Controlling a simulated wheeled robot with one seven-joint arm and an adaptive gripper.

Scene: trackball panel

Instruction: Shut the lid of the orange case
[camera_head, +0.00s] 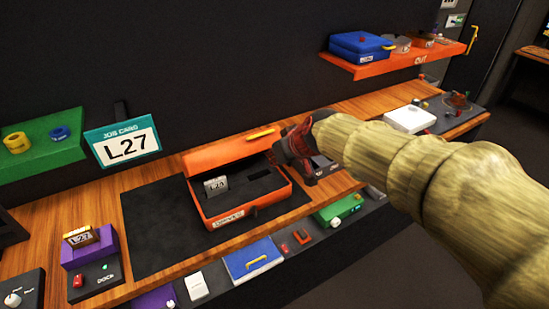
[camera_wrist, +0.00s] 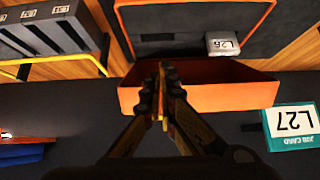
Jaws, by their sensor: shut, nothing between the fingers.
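The orange case (camera_head: 285,196) stands open on a dark mat. Its lid (camera_head: 222,150) is raised along the back side, and it also shows in the wrist view (camera_wrist: 240,88). A small grey labelled block (camera_head: 216,185) sits in the case's dark interior; the wrist view shows it too (camera_wrist: 222,43). My gripper (camera_head: 281,153) is at the right end of the lid, above the case's back right corner. In the wrist view its fingers (camera_wrist: 163,75) are together and empty, in front of the lid. I cannot tell whether they touch it.
A job card sign (camera_head: 123,145) reading L27 stands behind left. A purple dock (camera_head: 90,247) is left of the mat (camera_head: 150,245). Blue (camera_head: 250,260) and green (camera_head: 338,208) items line the front edge. An orange shelf (camera_head: 400,60) is at the back right.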

